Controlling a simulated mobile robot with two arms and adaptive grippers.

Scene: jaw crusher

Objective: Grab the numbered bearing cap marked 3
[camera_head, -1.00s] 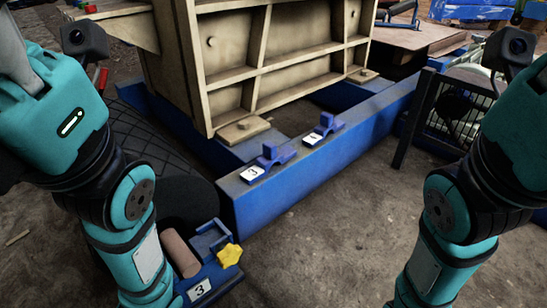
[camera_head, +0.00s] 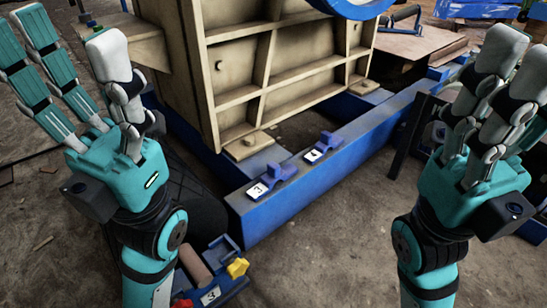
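A small blue bearing cap (camera_head: 279,173) sits on the blue beam, beside a white label marked 3 (camera_head: 259,190). A second blue cap (camera_head: 328,143) sits farther along the beam, with its own white label that is hard to read. Another label marked 3 (camera_head: 211,296) is on a blue fixture at the bottom, with a brown cylinder (camera_head: 195,265) and a yellow star knob (camera_head: 238,267). My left gripper (camera_head: 62,48) is raised left of the caps, its fingers spread and empty. My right gripper (camera_head: 508,75) is raised at the right, fingers extended upward, empty and apart from the caps.
The blue beam (camera_head: 345,155) runs diagonally below the large beige ribbed machine body (camera_head: 275,75). A dark mesh guard (camera_head: 408,140) stands at the right. Bare floor (camera_head: 320,245) is open in front of the beam.

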